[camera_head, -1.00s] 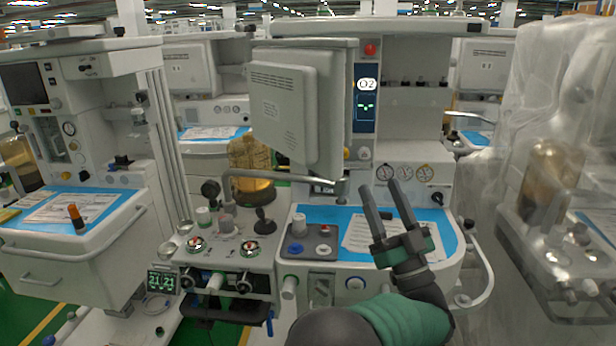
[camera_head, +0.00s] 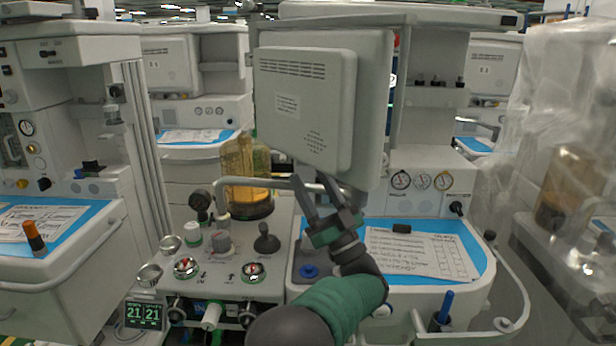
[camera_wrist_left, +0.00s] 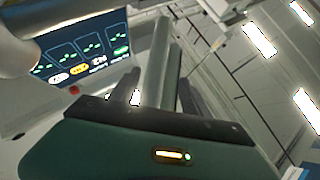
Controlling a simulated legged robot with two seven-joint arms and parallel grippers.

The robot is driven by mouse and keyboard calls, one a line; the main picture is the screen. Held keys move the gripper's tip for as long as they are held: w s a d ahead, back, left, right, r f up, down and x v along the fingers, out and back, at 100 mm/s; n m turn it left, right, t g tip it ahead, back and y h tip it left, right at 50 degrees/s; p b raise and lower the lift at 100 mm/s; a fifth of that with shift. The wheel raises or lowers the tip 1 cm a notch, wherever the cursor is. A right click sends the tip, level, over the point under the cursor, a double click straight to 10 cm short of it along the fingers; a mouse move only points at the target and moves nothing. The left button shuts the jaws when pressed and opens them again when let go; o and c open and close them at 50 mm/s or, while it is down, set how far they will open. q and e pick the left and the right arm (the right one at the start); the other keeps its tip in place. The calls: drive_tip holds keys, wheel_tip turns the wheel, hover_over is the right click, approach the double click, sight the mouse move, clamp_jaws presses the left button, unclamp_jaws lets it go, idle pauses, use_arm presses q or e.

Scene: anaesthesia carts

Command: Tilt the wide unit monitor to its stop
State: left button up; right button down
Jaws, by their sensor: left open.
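The wide unit monitor (camera_head: 372,120) is a pale grey flat panel, seen from behind with its vented back housing, on a jointed arm above the worktop. In the left wrist view its lit screen (camera_wrist_left: 88,48) shows at upper left with green traces. My left gripper (camera_head: 316,190) is open just under the monitor's lower edge, fingers pointing up. In the left wrist view a grey bar-like part stands between the fingers (camera_wrist_left: 156,90); I cannot tell whether they touch it. My right gripper is not in view.
The support arm (camera_head: 262,183) runs left of my gripper. A blue worktop mat (camera_head: 478,245) with a paper sheet (camera_head: 420,252) lies right below. Knobs and gauges (camera_head: 186,268) stand at left. A plastic-draped unit (camera_head: 560,130) stands at right, another cart (camera_head: 75,180) at left.

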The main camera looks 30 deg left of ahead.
use_arm(q)
drive_tip(key=r, duration=0.1)
drive_tip(key=d+r, duration=0.2)
drive_tip(key=shift+w+r+t, duration=0.1)
drive_tip(key=shift+w+t, duration=0.2)
drive_tip(key=shift+w, duration=0.05)
drive_tip(key=shift+a+f, duration=0.25)
drive_tip(key=shift+a, duration=0.7)
drive_tip(key=c, duration=0.3)
drive_tip(key=shift+a+f, duration=0.1)
drive_tip(key=shift+a, duration=0.2)
drive_tip(key=shift+c, duration=2.5)
drive_tip(key=shift+d, duration=0.4)
clamp_jaws()
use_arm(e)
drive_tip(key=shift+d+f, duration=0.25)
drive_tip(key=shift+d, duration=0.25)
use_arm(q)
drive_tip(key=shift+w, duration=0.1)
